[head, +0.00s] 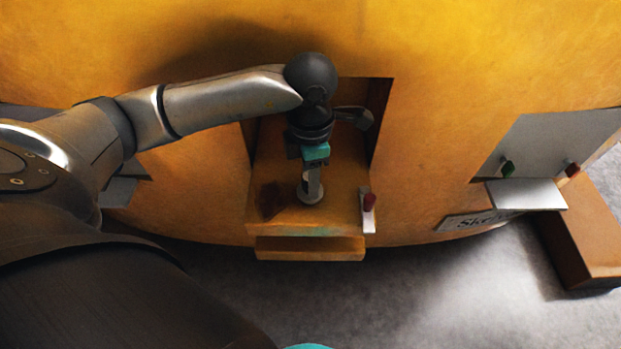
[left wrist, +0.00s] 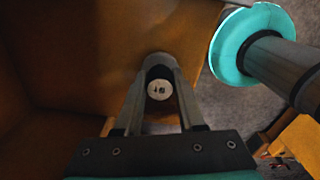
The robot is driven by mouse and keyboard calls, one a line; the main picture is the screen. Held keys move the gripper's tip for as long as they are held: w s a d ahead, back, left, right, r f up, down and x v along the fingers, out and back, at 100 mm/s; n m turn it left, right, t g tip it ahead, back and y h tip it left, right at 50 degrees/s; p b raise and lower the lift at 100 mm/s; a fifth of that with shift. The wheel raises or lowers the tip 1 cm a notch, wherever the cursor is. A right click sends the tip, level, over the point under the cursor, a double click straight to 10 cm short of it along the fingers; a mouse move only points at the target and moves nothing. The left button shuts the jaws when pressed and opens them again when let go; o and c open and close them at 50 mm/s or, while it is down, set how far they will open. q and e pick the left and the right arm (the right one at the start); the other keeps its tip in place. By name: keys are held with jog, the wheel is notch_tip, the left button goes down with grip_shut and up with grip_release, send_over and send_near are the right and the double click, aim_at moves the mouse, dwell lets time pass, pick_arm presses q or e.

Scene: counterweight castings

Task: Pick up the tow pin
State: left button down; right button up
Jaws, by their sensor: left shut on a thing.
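The tow pin (head: 311,190) is a short pale-grey upright cylinder with a wider foot, in the recess of the yellow casting. In the left wrist view its round pale top (left wrist: 159,90), with a small dark mark, shows between the fingers. My left gripper (head: 313,171) reaches down over the pin from above and is shut on its upper part. In the left wrist view both fingers (left wrist: 159,100) lie one on each side of the pin. The pin's foot appears to be at the recess floor; I cannot tell if it touches. My right gripper is in neither view.
The recess floor (head: 340,205) has side walls close by and a dark brown lump (head: 272,199) left of the pin. A red knob (head: 369,202) on a pale plate stands at right. Farther right are a grey panel with green (head: 508,168) and red knobs and a brown block (head: 590,235).

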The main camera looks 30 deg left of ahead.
pick_arm(q)
notch_tip(320, 180, up, 5)
jog(key=shift+w+p, duration=0.1)
jog(key=shift+p, duration=0.7)
jog(key=shift+r+p, duration=0.75)
jog(key=shift+r, duration=1.65)
notch_tip(320, 180, up, 9)
jog(key=p, duration=0.2)
jog(key=shift+p, duration=0.3)
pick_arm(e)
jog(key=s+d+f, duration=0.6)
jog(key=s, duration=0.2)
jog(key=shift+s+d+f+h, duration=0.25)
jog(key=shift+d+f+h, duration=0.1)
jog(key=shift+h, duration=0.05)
